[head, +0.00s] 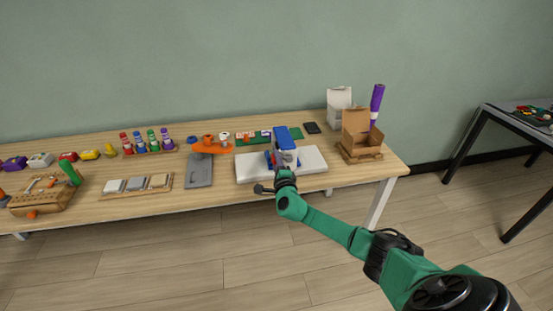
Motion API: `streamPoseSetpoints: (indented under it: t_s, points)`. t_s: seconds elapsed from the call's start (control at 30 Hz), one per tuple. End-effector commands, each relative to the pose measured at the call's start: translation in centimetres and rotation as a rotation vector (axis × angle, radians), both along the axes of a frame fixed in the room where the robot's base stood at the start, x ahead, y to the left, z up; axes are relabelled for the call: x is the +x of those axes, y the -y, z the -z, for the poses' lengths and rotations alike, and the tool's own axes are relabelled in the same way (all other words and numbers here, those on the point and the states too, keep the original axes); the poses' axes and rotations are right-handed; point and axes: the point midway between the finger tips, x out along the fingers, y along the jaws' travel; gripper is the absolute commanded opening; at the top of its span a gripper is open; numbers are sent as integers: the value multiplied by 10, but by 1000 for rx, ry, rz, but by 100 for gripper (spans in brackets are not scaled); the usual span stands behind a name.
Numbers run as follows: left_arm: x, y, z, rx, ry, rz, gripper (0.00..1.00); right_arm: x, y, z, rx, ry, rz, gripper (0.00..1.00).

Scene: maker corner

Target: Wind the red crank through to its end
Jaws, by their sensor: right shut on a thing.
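A blue upright device (284,138) stands on a white slab (313,160) near the front edge of the wooden table. A small bit of red, the red crank (272,160), shows low at the device's left side; most of it is hidden by my gripper and wrist. My right gripper (283,164) reaches in from the lower right and is shut at the front of the device, on the crank as far as I can see. The crank's exact angle cannot be made out. My left gripper is not in view.
Left of the slab is a grey plate with an orange arm (210,147). Green boards (252,137) lie behind. A cardboard box (360,145), a white bag (338,105) and a purple tube (377,98) stand right. A wooden toolbox (42,197) sits far left.

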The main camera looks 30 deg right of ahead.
Motion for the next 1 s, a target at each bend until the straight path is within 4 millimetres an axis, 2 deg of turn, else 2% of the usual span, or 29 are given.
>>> streamPoseSetpoints:
  t_s: [0.27, 0.3, 0.37, 0.77, 0.87, 1.0]
  points:
    - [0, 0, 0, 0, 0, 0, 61, 0, -1, 0, 1, 0, -1, 0]
    - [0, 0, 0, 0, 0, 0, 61, 0, -1, 0, 1, 0, -1, 39]
    - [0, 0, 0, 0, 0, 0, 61, 0, -1, 0, 1, 0, -1, 62]
    - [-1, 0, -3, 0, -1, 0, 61, -6, -2, 0, 2, -2, -2, 62]
    - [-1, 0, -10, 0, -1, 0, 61, -20, -8, -1, 1, -3, -4, 62]
    - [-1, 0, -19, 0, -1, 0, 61, -52, -19, 0, 2, -5, -5, 62]
